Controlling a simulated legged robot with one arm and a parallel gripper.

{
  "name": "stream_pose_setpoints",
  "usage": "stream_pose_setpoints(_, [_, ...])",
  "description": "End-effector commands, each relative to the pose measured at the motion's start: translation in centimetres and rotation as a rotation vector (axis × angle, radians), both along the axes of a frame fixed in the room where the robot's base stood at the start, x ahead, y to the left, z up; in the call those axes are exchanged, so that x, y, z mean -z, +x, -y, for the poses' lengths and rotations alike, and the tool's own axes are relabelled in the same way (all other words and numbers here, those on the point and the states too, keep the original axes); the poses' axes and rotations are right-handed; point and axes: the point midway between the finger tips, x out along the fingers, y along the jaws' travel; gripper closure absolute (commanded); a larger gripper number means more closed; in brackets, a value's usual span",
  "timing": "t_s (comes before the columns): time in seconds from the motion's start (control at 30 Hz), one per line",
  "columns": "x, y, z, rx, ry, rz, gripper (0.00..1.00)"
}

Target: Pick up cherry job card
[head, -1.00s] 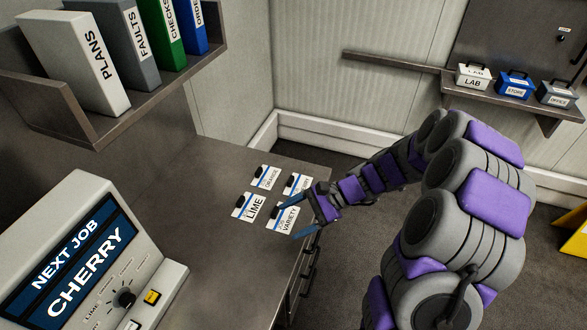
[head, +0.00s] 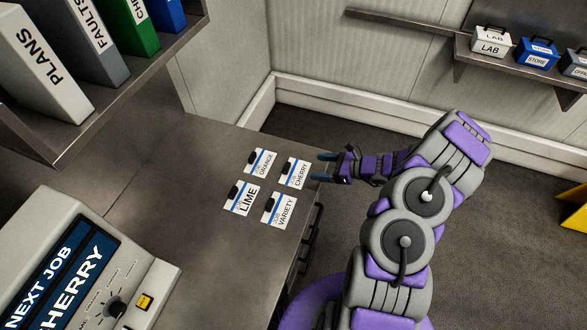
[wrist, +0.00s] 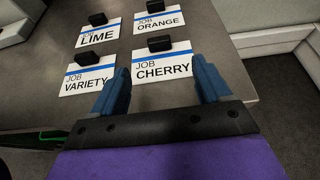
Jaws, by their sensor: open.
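The cherry job card (head: 294,174) lies on the grey desk near its right edge, white with a blue stripe and a black grip block on it. In the wrist view the cherry card (wrist: 163,68) lies just ahead of my fingers, its black block (wrist: 159,43) at its far edge. My gripper (head: 327,168) is open and empty, just right of the card. In the wrist view my gripper's two blue fingers (wrist: 163,85) are apart, on either side of the card's lower part. The screen (head: 62,275) reads NEXT JOB and CHERRY, partly cut off.
The orange card (head: 261,163), lime card (head: 242,199) and variety card (head: 279,210) lie close by on the desk (head: 180,190). A shelf of binders (head: 45,75) overhangs the left. Small labelled boxes (head: 537,54) stand on a wall shelf at right.

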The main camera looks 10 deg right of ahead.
Motion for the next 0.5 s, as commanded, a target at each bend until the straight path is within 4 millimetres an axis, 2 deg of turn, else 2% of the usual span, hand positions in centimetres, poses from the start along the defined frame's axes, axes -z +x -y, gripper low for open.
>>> stream_pose_setpoints(0.03, [0.6,0.5,-1.0,-0.006,0.0,-0.002,0.23])
stream_pose_setpoints(0.2, [1.9,2.3,-3.4,-0.005,0.002,-0.001,0.23])
stream_pose_setpoints(0.5, [3.5,4.4,-6.3,-0.003,0.003,-0.001,0.23])
